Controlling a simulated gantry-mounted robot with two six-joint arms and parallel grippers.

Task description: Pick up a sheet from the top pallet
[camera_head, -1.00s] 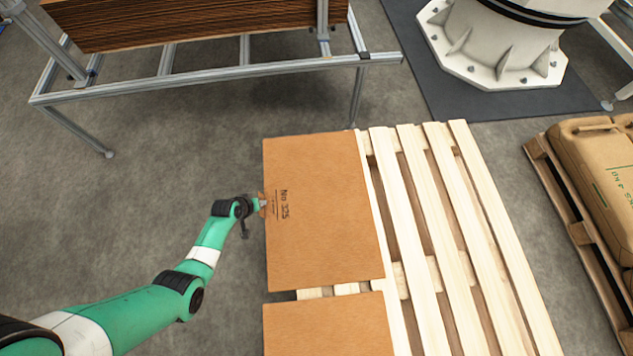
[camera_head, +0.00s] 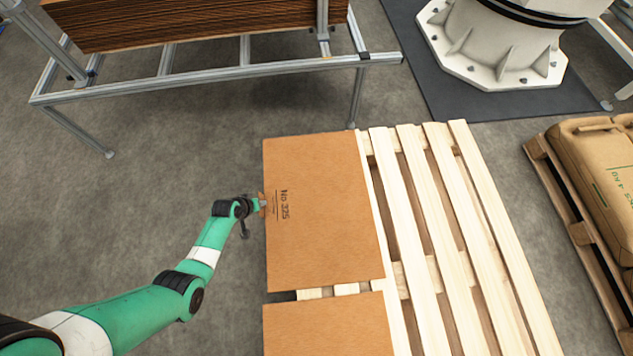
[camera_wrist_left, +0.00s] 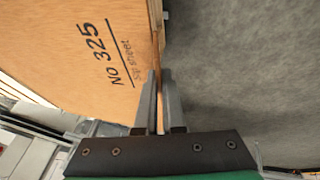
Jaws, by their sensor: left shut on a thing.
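A brown slip sheet (camera_head: 320,235) marked "No 325" lies on the left part of the wooden pallet (camera_head: 480,230) in the head view. My left gripper (camera_head: 263,204) is at the middle of the sheet's left edge. In the left wrist view, my left gripper's two fingers (camera_wrist_left: 160,90) are shut on the edge of the slip sheet (camera_wrist_left: 80,65), one finger on each side of it. The printed text faces up near the gripped edge. A second brown sheet (camera_head: 330,330) lies in front of the first, across a narrow gap. My right gripper is not in view.
A metal frame table (camera_head: 215,75) with a stack of dark brown sheets (camera_head: 195,25) stands at the back left. A white machine base (camera_head: 495,50) stands on a dark mat at the back. Tan sacks (camera_head: 600,175) lie on another pallet at the right. The right slats are bare.

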